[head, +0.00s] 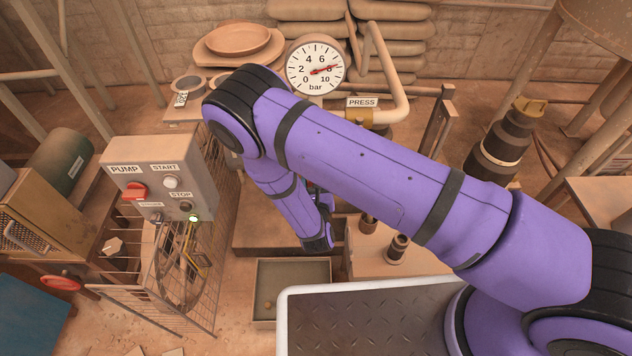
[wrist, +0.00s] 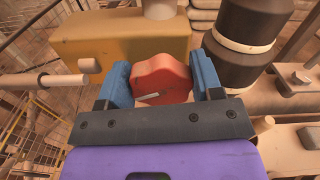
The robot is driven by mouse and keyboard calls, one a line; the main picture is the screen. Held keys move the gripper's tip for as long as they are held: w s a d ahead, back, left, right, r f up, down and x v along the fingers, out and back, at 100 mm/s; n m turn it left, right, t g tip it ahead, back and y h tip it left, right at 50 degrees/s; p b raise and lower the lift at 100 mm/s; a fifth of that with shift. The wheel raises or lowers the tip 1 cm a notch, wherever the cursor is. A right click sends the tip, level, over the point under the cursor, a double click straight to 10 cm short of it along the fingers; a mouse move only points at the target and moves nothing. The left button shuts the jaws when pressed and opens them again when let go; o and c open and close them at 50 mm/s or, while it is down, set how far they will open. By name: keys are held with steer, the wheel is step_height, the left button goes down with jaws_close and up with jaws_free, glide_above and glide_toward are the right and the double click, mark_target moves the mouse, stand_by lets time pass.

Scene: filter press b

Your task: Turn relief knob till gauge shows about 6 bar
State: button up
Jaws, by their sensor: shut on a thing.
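The pressure gauge (head: 315,68) has a white dial marked 0 to 10 bar, and its red needle points at about 8. The red relief knob (wrist: 161,78) has a lobed rim and a pale pointer line. In the wrist view, my gripper (wrist: 162,83) has its two blue fingers on either side of the knob, shut on it. A yellow-brown block (wrist: 120,42) lies just beyond the knob. In the head view, my purple arm hides the knob and most of the gripper.
A grey control box (head: 165,185) with a red pump switch, start and stop buttons and a lit green lamp stands at left above a wire cage. A dark cylinder (wrist: 245,40) stands close right of the knob. A shallow tray (head: 290,268) lies below my arm.

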steer(key=n, duration=0.5)
steer(key=shift+a+n, duration=0.2)
steer(key=shift+n, duration=0.1)
steer(key=shift+f+n, duration=0.15)
steer(key=shift+n, duration=2.05)
steer(key=o, duration=0.9)
steer(key=shift+s, duration=0.1)
steer(key=s, duration=1)
steer(key=shift+s+a, duration=0.2)
steer(key=shift+s, duration=0.15)
